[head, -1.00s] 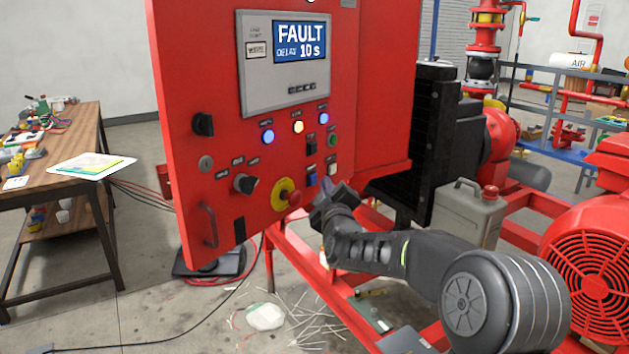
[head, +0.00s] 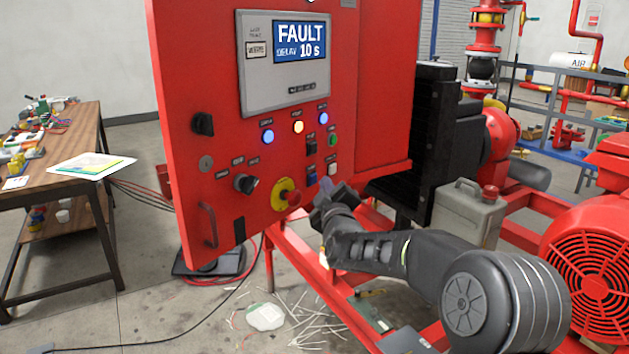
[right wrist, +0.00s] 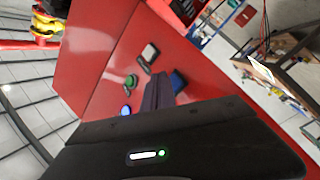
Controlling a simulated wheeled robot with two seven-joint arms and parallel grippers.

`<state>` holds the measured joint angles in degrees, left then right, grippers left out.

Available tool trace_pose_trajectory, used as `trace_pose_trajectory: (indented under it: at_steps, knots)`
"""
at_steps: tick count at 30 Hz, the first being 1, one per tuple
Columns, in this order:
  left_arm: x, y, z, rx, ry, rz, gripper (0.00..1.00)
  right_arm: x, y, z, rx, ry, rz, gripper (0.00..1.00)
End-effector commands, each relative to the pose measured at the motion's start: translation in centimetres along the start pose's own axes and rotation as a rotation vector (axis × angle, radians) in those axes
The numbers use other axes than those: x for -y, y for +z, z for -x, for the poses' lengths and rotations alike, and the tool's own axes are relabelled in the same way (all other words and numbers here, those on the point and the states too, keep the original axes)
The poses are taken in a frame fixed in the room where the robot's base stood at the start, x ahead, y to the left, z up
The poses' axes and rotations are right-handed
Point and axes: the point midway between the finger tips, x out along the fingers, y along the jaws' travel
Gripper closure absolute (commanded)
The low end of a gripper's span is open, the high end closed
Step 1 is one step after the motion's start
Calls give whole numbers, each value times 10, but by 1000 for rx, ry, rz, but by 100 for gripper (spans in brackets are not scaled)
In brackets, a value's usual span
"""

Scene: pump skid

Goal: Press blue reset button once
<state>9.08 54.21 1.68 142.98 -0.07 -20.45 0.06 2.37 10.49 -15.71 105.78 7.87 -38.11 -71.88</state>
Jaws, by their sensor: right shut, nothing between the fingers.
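The red control panel (head: 215,100) carries a screen (head: 300,43) reading "FAULT" and "DELAY 10 s". A blue rectangular button (head: 312,179) sits low on the panel, left of a white button (head: 331,169). My right gripper (head: 324,188) is shut and empty, close in front of the panel just right of the blue button. In the right wrist view the shut fingers (right wrist: 158,90) point at the panel, with the blue button (right wrist: 179,80) beside their tips on the right. Contact cannot be made out. My left gripper is not in view.
A red knob on a yellow ring (head: 287,195) is just left of the blue button. A green button (head: 333,139) and a black switch (head: 311,147) sit above. Two round blue lamps show higher up. A metal can (head: 467,210) stands behind my right arm.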

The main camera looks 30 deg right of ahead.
Motion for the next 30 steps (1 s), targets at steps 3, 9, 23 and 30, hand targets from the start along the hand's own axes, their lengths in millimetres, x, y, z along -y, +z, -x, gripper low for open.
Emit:
trace_pose_trajectory:
  at_steps: [3,9,23,30]
  knots:
    - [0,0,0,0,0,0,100,0,0,0,0,0,0,100]
    - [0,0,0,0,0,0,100,0,0,0,0,0,0,100]
    - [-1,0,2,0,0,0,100,4,-5,-6,0,0,1,100]
    - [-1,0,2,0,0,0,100,4,-5,-6,0,0,0,100]
